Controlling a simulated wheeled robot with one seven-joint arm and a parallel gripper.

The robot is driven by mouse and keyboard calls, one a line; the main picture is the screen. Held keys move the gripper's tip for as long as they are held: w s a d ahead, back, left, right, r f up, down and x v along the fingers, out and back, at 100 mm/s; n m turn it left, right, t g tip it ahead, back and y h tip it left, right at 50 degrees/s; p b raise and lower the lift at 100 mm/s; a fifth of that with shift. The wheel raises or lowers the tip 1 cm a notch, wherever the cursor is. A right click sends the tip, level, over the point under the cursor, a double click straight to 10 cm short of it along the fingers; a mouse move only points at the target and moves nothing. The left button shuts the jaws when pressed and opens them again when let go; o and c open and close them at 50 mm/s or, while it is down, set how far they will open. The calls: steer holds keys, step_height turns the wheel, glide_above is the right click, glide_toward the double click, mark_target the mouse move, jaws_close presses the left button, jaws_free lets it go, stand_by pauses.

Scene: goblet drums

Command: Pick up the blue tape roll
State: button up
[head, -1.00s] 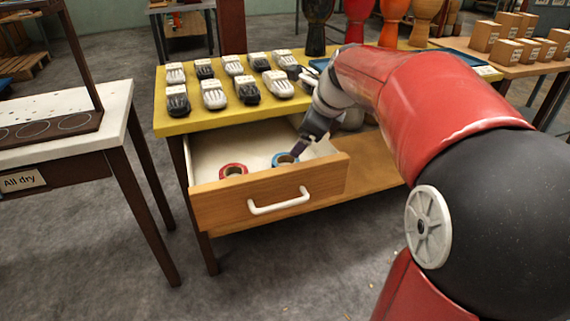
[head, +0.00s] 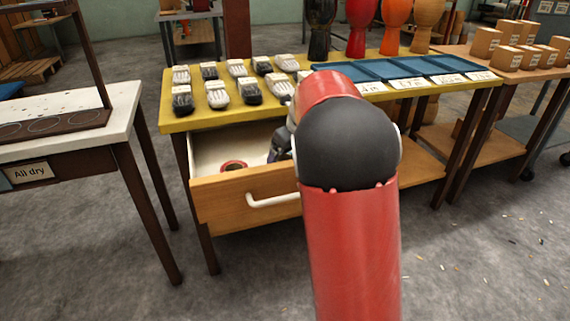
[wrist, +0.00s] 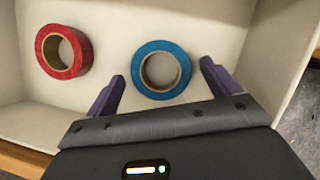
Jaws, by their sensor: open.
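The blue tape roll (wrist: 183,58) lies flat in the open drawer (head: 247,196), near the middle of the wrist view. My gripper (wrist: 160,82) is open and empty, with one finger to the left of the blue roll and one to its right. I cannot tell how far above the drawer floor the fingertips are. In the head view my arm hides the blue roll and most of my gripper. A red tape roll (wrist: 64,52) lies to the left of the blue one, and it also shows in the head view (head: 233,166).
The drawer's right wall (wrist: 278,50) stands close to my right finger. Several black and white objects (head: 220,94) stand on the yellow table (head: 176,122) above the drawer. Blue trays (head: 395,69) lie to the right. A white-topped table (head: 120,98) is at left.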

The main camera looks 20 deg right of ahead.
steer(key=shift+w+f, duration=0.2)
steer(key=shift+f, duration=0.3)
steer(key=c, duration=1.1)
steer(key=shift+r, duration=0.1)
